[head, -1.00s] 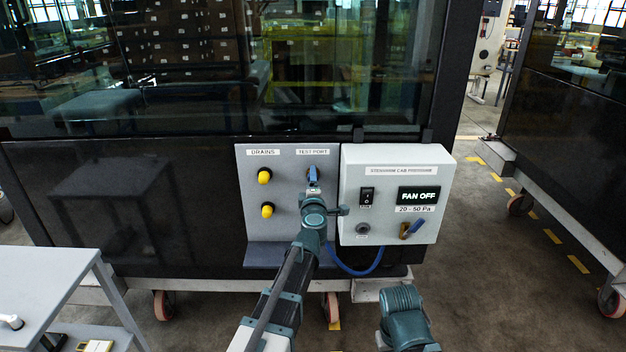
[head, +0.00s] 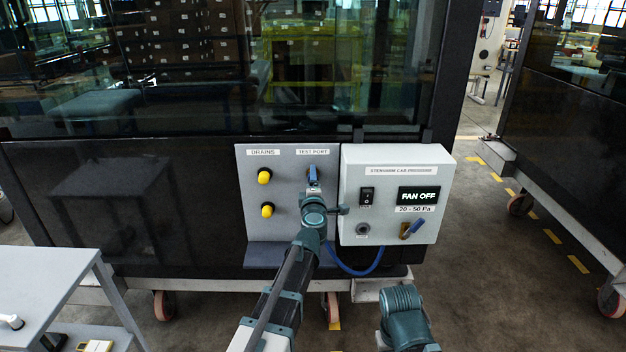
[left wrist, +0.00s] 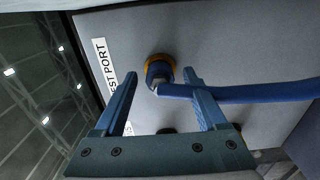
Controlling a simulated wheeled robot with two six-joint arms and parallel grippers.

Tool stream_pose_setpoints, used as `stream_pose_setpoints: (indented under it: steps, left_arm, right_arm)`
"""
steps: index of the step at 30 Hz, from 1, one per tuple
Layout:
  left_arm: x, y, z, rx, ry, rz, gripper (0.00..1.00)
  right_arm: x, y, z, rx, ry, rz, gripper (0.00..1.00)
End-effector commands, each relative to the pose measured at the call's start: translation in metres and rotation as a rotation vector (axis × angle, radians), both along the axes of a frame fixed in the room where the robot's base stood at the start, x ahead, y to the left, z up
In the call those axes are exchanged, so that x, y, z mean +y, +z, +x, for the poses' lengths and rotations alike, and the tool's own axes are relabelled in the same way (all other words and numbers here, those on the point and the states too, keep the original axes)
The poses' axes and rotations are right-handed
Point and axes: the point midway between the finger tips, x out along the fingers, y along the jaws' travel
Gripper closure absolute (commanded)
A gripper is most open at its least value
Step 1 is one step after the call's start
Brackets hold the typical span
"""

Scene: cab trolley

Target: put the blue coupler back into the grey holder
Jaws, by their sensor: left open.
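The blue coupler (left wrist: 158,76) sits on a brass-coloured ring at the test port in the left wrist view, with a blue hose (left wrist: 250,93) running from it to the right. My left gripper (left wrist: 161,82) is open, its two fingers on either side of the coupler with gaps visible. In the head view my left gripper (head: 313,178) is at the test port on the grey panel (head: 284,222), and hides the coupler there. I cannot clearly make out the grey holder; a round grey fitting (head: 362,229) shows on the control box.
Two yellow drain caps (head: 265,176) are left of the port. The control box (head: 380,170), reading FAN OFF, stands close on the right, with a blue-handled brass fitting (head: 412,229). The hose (head: 358,271) loops below the box. A grey trolley (head: 45,290) is at lower left.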

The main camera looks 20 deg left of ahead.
Motion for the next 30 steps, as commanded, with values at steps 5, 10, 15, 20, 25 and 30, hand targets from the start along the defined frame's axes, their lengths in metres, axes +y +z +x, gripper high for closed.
stream_pose_setpoints:
  steps: [5, 10, 15, 20, 25, 30]
  left_arm:
    - [0.0000, 0.0000, 0.0000, 0.000, 0.000, 0.000, 0.33]
    - [0.0000, 0.0000, 0.0000, 0.000, 0.000, 0.000, 0.64]
    - [0.0000, 0.0000, 0.0001, 0.000, 0.000, 0.000, 0.95]
    - [0.0000, 0.0000, 0.0001, 0.000, 0.000, 0.000, 1.00]
    - [0.0001, 0.0001, 0.0000, 0.000, 0.000, 0.000, 1.00]
    - [-0.0005, 0.0000, -0.0021, 0.000, 0.000, 0.000, 1.00]
  right_arm:
    - [0.0000, 0.0000, 0.0000, 0.000, 0.000, 0.000, 1.00]
    - [0.0000, 0.0000, 0.0000, 0.000, 0.000, 0.000, 1.00]
    - [0.0000, 0.0000, 0.0000, 0.000, 0.000, 0.000, 1.00]
    - [0.0000, 0.0000, 0.0000, 0.000, 0.000, 0.000, 1.00]
    - [0.0000, 0.0001, 0.0000, 0.000, 0.000, 0.000, 1.00]
    - [0.0000, 0.0000, 0.0000, 0.000, 0.000, 0.000, 1.00]
